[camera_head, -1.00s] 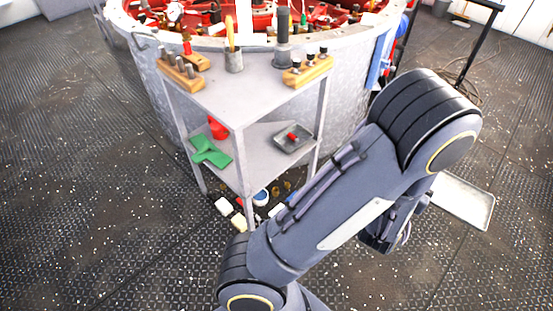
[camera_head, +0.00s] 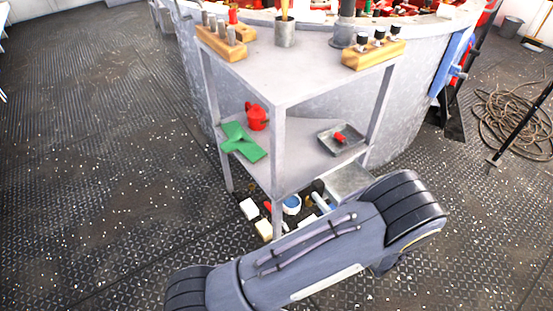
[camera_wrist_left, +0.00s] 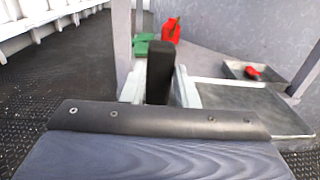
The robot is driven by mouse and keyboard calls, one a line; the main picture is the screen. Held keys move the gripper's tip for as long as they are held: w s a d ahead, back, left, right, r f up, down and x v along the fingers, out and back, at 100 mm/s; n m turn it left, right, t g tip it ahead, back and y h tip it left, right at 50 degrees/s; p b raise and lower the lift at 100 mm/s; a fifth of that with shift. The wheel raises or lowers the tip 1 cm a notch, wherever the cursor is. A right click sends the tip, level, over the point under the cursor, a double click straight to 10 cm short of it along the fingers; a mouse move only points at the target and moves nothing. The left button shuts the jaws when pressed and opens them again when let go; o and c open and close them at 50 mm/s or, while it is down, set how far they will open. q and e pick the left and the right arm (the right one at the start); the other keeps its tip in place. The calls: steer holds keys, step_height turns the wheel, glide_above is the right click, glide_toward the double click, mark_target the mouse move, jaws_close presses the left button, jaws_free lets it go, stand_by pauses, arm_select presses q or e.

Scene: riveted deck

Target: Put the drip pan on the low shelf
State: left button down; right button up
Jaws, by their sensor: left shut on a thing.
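The drip pan, a shallow grey metal tray (camera_head: 348,180), shows partly behind my left arm, by the stand's right front side. In the wrist view the drip pan (camera_wrist_left: 245,108) extends to the right of my left gripper (camera_wrist_left: 162,72), which is shut on its edge. The pan looks about level and held in front of the stand; whether it touches the stand I cannot tell. My left gripper is hidden behind the arm in the head view. The low shelf (camera_head: 290,170) is the grey lower board of the stand. My right gripper is not in view.
The low shelf bears a red can (camera_head: 257,116), a green cloth-like piece (camera_head: 243,142) and a small tray (camera_head: 341,140) with a red item. Stand legs (camera_head: 278,213) border the opening. Several items lie on the floor beneath. A large round metal housing (camera_head: 410,110) stands behind.

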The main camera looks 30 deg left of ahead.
arm_select(q)
steer(key=shift+n+g, duration=0.3)
steer(key=shift+g, duration=0.1)
steer(key=b+x, duration=0.1)
steer(key=x, duration=0.5)
steer(key=f+b+x, duration=0.1)
steer(key=x, duration=0.4)
steer(key=b+x, duration=0.1)
steer(key=x, duration=0.5)
steer(key=shift+s+a+f, duration=0.2)
steer(key=shift+a+f, duration=0.05)
steer(key=shift+a, duration=0.15)
steer(key=shift+w+a, duration=0.1)
steer(key=shift+a, duration=0.05)
steer(key=shift+f+b, duration=1)
steer(key=shift+f, duration=0.7)
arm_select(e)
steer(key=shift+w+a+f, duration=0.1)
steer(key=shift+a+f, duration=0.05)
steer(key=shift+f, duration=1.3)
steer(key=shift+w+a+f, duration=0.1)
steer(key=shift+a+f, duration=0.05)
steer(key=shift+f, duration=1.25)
arm_select(q)
steer(key=shift+f, duration=0.2)
steer(key=c, duration=1.4)
jaws_free()
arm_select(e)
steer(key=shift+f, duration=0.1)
